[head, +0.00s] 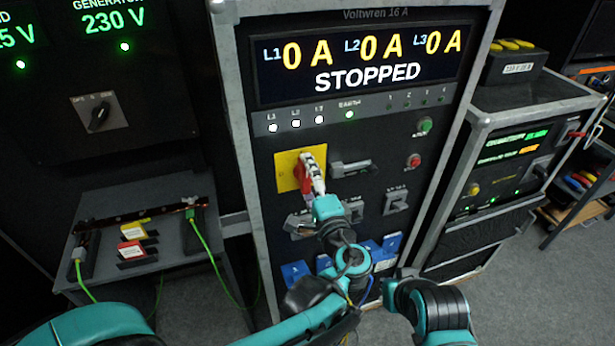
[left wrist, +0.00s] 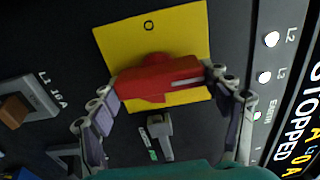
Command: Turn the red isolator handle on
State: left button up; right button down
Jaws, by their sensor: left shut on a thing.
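The red isolator handle (head: 300,178) sits on a yellow plate (head: 284,160) on the middle cabinet's front. In the left wrist view the handle (left wrist: 160,78) lies lengthwise across the picture, which is roughly upright on the panel. A "0" mark (left wrist: 149,25) shows on the plate (left wrist: 130,38) beside it. My left gripper (head: 311,168) is shut on the handle, with a finger at each end in the left wrist view (left wrist: 165,88). The gripper hides part of the handle and plate in the head view. My right gripper is not in view.
The cabinet display (head: 366,62) reads 0 A on L1, L2 and L3, and STOPPED. A grey lever (head: 350,168), a green button (head: 425,125), a red button (head: 414,161) and blue sockets (head: 295,271) are nearby. A side shelf (head: 175,190) stands left.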

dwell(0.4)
pick_arm(q)
jog(key=o, duration=1.2)
jog(key=shift+c, duration=0.2)
jog(key=shift+s+d, duration=0.1)
jog(key=shift+s, duration=0.05)
jog(key=v, duration=1.1)
jog(key=shift+s, duration=0.35)
jog(key=shift+d, duration=0.1)
